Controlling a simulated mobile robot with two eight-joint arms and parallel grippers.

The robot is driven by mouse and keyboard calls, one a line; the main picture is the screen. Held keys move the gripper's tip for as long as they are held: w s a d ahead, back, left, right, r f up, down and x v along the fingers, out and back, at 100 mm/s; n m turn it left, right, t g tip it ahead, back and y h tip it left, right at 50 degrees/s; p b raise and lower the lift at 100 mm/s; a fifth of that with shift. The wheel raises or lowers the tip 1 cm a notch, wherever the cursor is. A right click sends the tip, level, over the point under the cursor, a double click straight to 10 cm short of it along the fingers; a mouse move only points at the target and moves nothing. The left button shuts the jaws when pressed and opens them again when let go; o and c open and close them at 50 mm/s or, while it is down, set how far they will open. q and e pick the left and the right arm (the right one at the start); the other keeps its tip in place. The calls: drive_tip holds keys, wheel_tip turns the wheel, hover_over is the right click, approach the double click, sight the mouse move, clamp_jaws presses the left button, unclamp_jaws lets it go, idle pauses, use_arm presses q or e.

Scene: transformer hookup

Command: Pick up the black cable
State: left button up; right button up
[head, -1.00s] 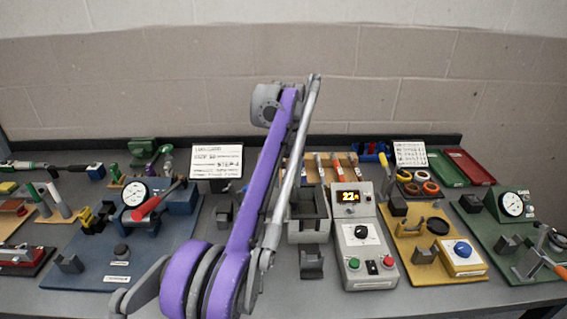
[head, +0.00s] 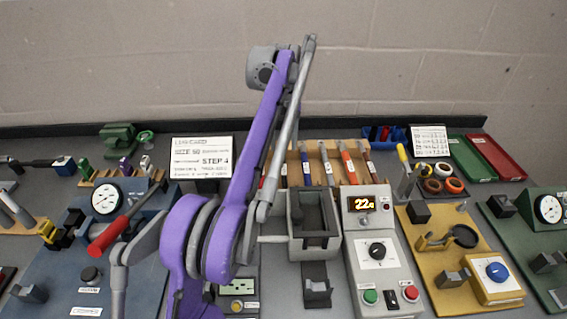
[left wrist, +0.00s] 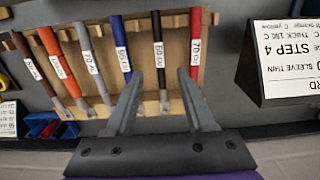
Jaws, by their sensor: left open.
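The black cable (left wrist: 157,48) stands in a wooden rack (left wrist: 145,60), with a white label reading about 50. In the left wrist view it lies between a blue cable (left wrist: 121,45) and a red cable (left wrist: 195,45). My left gripper (left wrist: 160,80) is open, its two fingers apart on either side of the black cable's lower part in the picture. I cannot tell whether they touch it. In the head view my purple left arm hides the gripper and part of the rack (head: 335,150). My right gripper is not in view.
Grey, orange and brown cables share the rack. A STEP 4 card (head: 202,158) stands left of my arm. In front of the rack are a grey vice-like fixture (head: 314,225) and a control box (head: 378,250) showing 22. Red (head: 497,157) and green trays lie at the back right.

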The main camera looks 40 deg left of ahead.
sight(284, 169)
use_arm(q)
wheel_tip(284, 169, down, 3)
drive_tip(key=shift+s+d+r, duration=0.1)
drive_tip(key=shift+r, duration=0.05)
drive_tip(key=shift+w+f+b, duration=0.2)
drive_tip(key=shift+f+b, duration=0.45)
drive_tip(key=shift+f, duration=2.35)
clamp_jaws()
